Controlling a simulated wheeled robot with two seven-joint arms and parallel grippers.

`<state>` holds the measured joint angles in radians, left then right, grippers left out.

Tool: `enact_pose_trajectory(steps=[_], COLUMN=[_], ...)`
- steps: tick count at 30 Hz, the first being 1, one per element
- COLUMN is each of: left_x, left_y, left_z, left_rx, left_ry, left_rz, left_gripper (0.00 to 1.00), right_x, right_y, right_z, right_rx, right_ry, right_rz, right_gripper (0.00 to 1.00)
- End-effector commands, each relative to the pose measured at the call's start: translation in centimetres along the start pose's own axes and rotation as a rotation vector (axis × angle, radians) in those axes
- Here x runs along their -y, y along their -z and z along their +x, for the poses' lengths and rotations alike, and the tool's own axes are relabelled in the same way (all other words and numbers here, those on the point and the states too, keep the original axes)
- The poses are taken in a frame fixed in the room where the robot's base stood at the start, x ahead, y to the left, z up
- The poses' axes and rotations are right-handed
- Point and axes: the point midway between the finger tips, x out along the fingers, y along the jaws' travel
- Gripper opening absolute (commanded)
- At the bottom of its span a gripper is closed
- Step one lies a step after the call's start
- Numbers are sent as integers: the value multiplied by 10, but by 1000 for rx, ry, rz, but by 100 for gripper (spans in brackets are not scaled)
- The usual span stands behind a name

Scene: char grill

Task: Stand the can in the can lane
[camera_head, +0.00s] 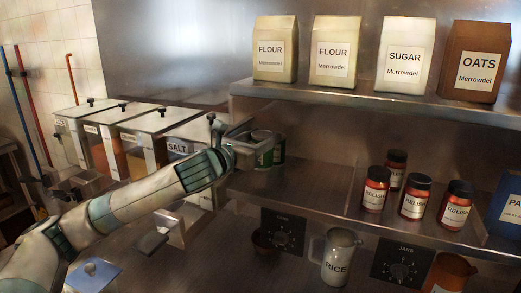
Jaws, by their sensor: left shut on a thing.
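My left arm reaches in from the left to the left end of the middle shelf (320,188). My left gripper (250,140) is shut on a green can (263,152) with a pale lid, which looks upright at the shelf's left end. Another green can (280,150) stands close behind it to the right, partly hidden. Whether the held can's base touches the shelf is hard to tell. A dark plate (283,233) with small, hard-to-read lettering sits below this part of the shelf. My right gripper is not in view.
Several red relish jars (413,198) stand on the middle shelf at right, beside a blue box (508,208). Bare shelf lies between cans and jars. Flour bags (275,48) line the upper shelf (330,97). A rice pitcher (338,258) stands below; a salt bin (177,148) is left.

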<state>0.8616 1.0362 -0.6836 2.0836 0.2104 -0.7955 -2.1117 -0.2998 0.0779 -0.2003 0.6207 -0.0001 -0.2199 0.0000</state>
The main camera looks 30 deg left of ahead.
Motion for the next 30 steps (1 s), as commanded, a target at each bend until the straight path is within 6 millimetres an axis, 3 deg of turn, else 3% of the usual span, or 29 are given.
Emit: enact_pose_trajectory(steps=[17, 30], left_x=[-4, -4], left_y=[6, 40], left_z=[-1, -2], left_rx=[2, 1], left_ry=[0, 0], left_rz=[0, 0], left_gripper=[12, 12], right_x=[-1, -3], right_y=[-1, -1], right_z=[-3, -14], right_rx=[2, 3], right_ry=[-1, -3], right_rz=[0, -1], right_gripper=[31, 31])
